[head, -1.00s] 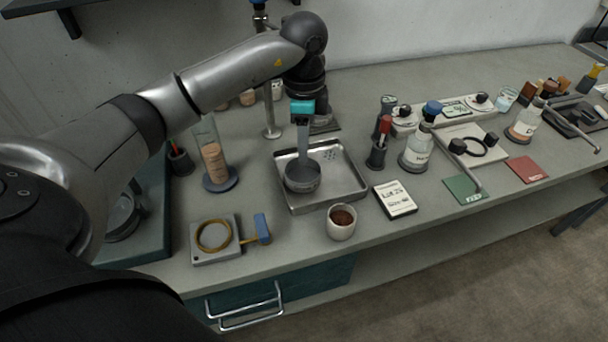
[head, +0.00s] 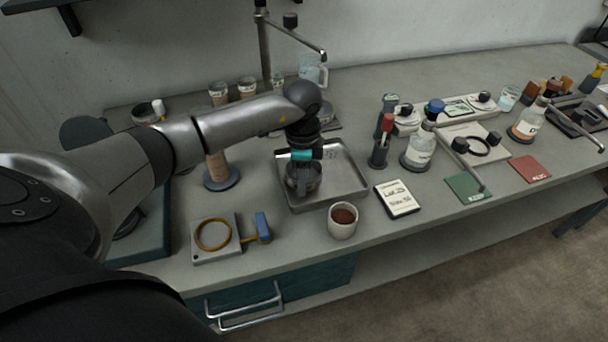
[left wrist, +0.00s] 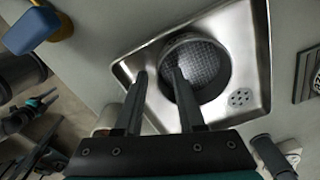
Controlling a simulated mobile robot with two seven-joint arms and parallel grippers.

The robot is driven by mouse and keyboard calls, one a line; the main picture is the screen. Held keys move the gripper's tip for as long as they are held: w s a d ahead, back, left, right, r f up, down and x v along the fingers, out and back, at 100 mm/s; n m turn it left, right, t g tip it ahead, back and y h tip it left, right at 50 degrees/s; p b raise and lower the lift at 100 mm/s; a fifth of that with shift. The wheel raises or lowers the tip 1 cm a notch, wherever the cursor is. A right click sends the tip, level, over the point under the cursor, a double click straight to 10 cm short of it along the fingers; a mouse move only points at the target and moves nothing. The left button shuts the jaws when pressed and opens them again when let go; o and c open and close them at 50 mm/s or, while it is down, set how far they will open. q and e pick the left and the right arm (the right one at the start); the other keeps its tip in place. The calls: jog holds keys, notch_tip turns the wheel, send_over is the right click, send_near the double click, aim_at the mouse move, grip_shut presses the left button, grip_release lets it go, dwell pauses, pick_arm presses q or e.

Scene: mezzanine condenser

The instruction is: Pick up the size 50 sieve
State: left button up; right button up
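A round grey metal sieve (head: 312,182) with a mesh bottom lies in a shallow steel tray (head: 352,190) on the bench; no size mark is readable on it. The left wrist view shows the sieve's mesh (left wrist: 205,62) clearly. My left gripper (head: 300,186) points down over the sieve. In the left wrist view, its fingers (left wrist: 160,74) are apart, one over the sieve's opening and the other outside its rim, with the rim's near side between them in the picture. Contact cannot be told. My right gripper is not in view.
A white card (head: 398,198) reading a lot and size 50 lies right of the tray. A cup of brown material (head: 342,220) stands in front. A grey block with a brass ring (head: 214,236) and a blue-handled tool (head: 263,226) are front left. A bottle (head: 419,150) stands right.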

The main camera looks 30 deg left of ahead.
pick_arm(q)
grip_shut()
dwell(1.4)
